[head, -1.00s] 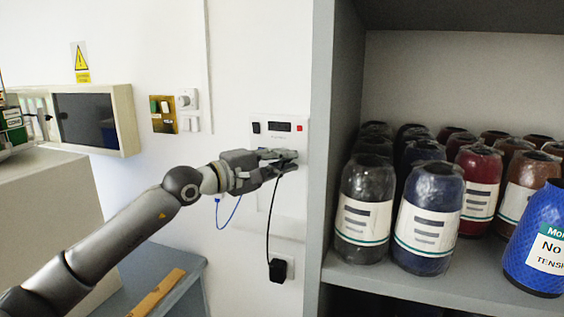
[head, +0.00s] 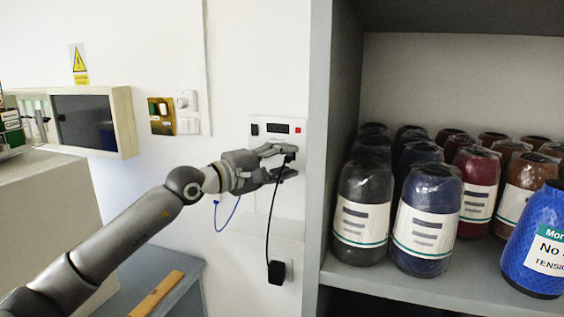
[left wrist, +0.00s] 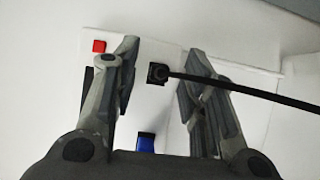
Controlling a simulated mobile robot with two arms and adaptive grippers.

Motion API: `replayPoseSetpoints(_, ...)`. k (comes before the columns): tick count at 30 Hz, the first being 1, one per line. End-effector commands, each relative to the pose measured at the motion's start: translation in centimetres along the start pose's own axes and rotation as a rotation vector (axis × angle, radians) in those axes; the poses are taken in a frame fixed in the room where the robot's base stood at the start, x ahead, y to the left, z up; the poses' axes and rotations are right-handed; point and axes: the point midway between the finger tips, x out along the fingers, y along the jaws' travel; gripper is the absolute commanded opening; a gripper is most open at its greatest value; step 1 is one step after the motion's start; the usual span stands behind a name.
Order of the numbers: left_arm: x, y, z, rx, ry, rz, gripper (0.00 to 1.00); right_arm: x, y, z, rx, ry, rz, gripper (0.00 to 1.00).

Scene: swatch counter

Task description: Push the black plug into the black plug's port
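My left gripper (head: 279,162) is open at the white wall panel (head: 296,137), its fingers spread above and below the black plug (head: 289,157). In the left wrist view the black plug (left wrist: 157,73) sits at the panel face between the two open fingers (left wrist: 160,85), with a gap on each side. It appears to be in a port; the port itself is hidden behind it, and I cannot tell how deep it sits. Its black cable (head: 269,215) hangs to a black adapter (head: 278,271) low on the wall. My right gripper is not in view.
A blue plug (left wrist: 146,142) is on the panel close by, with a blue cable (head: 234,214) looping below my wrist. The panel has a dark display (head: 278,128) and a red button (head: 298,129). A grey shelf side (head: 322,130) stands just right, with wrapped jars (head: 363,210) beyond.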

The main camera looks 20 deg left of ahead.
Motion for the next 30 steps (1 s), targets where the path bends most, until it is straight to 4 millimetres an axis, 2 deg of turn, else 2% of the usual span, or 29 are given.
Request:
replayPoseSetpoints(5, -0.1, 0.0, 0.0, 0.0, 0.0, 0.0, 0.39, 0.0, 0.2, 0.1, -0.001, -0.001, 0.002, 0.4)
replayPoseSetpoints(10, -1.3, 0.0, -0.1, 0.0, 0.002, 0.0, 0.39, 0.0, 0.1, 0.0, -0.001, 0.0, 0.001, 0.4)
replayPoseSetpoints(24, -9.4, -0.2, 0.0, 0.003, 0.002, -0.005, 0.39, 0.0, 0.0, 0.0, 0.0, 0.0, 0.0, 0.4)
replayPoseSetpoints(30, -11.4, -0.1, -0.1, 0.0, 0.002, -0.002, 0.39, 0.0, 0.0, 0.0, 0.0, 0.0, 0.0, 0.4)
